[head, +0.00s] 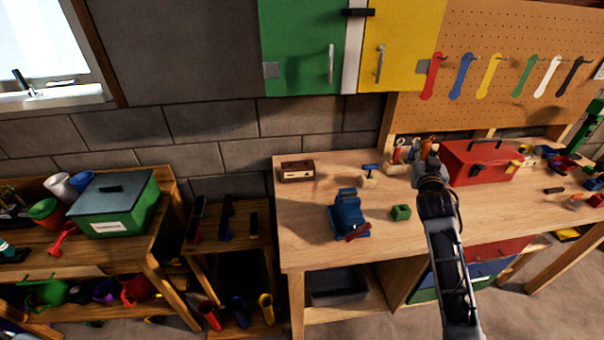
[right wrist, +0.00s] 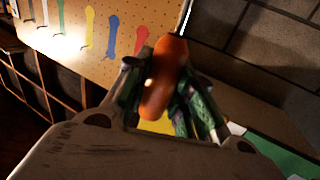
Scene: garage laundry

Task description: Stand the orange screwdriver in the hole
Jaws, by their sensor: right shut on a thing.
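My right gripper (head: 430,170) is over the back of the workbench, left of the red toolbox. In the right wrist view the orange screwdriver (right wrist: 165,75) shows as a rounded orange handle between the two fingers (right wrist: 168,98), which are shut on it. Its shaft and tip are hidden. In the head view, several tools with red and orange handles (head: 400,146) stand close together at the back, just left of the gripper. The gripper covers part of this group. I cannot make out the hole. My left gripper is not in view.
The red toolbox (head: 480,163) stands close on the gripper's right. A blue vise (head: 348,216), a green block (head: 400,212), a small stand with a blue-handled piece (head: 369,176) and a brown box (head: 297,171) lie left. The workbench (head: 310,225) has bare wood between them.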

